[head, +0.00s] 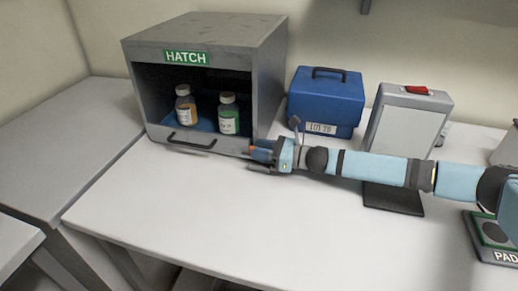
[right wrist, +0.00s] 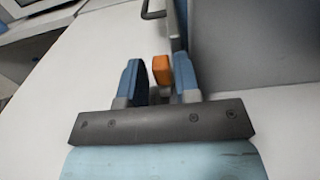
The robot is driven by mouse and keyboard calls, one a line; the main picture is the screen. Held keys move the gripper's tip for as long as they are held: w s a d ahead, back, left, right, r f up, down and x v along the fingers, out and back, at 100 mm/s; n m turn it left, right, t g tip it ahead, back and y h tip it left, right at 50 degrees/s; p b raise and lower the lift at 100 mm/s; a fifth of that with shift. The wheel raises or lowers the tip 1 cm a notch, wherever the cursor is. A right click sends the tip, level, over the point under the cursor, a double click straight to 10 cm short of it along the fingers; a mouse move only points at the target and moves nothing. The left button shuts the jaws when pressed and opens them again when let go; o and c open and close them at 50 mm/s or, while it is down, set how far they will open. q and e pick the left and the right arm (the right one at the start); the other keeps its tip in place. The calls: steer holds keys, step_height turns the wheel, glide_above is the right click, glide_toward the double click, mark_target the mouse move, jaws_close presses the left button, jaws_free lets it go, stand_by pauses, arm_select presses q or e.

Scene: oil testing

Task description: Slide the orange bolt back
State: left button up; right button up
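The grey hatch box (head: 268,85) stands at the back left of the table with its front open. The orange bolt (right wrist: 161,70) shows in the right wrist view between the fingertips of my right gripper (right wrist: 158,80). A small gap shows between the bolt and the left finger; the bolt lies close to the right finger, and I cannot tell if they touch. In the head view my right gripper (head: 260,158) is at the hatch box's lower right front corner, where it mostly hides the bolt. My left gripper is out of view.
Two labelled bottles, one brown (head: 185,105) and one green (head: 229,117), stand inside the hatch box. A lowered front panel has a dark handle (head: 192,144). A blue case (head: 325,98) and a grey device (head: 408,122) stand behind my right arm. The front table is clear.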

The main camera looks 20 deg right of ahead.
steer(key=shift+w+a, duration=0.2)
steer(key=shift+a, duration=0.1)
jaws_close()
steer(key=shift+v, duration=2.05)
steer(key=shift+f, duration=0.1)
